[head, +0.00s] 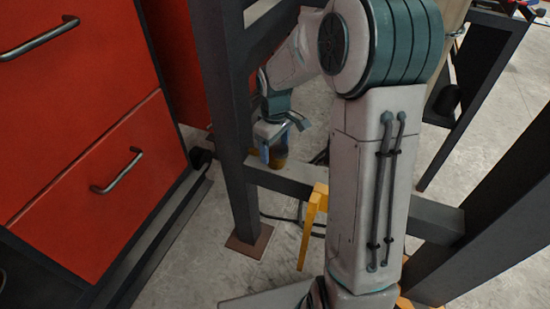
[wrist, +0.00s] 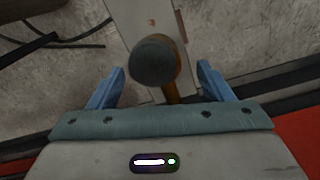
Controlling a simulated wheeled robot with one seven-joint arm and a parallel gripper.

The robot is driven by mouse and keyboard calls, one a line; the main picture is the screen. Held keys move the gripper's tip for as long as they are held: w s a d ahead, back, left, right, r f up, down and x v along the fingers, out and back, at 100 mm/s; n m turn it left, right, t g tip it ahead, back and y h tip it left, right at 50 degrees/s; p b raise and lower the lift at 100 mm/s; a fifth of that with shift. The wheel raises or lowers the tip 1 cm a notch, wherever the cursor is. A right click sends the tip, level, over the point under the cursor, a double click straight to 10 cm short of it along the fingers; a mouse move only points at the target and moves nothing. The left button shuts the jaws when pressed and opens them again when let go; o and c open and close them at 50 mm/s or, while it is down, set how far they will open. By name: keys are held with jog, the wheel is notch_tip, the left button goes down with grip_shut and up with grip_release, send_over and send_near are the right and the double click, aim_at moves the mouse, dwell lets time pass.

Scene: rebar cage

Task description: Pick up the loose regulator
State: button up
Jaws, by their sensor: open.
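The regulator, with a dark round cap and an orange-brown body, shows in the wrist view (wrist: 155,60). It stands on the grey metal beam (wrist: 130,12). In the head view, part of the regulator (head: 281,158) shows beside my gripper's blue fingers, on the low crossbeam. My gripper (wrist: 160,72) points down at it, open, with one blue finger on each side of the regulator. Gaps show between both fingers and the cap. The regulator's lower part is mostly hidden under its cap. My gripper (head: 270,148) also shows in the head view, small and partly hidden.
A dark upright post (head: 228,130) stands close left of my gripper. Red drawers (head: 80,120) with metal handles fill the left. Black cables (wrist: 50,42) lie on the concrete floor.

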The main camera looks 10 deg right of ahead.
notch_tip(320, 180, down, 4)
jog(key=shift+d+r+b, duration=0.1)
jog(key=shift+b, duration=0.45)
jog(key=shift+r, duration=0.15)
grip_shut()
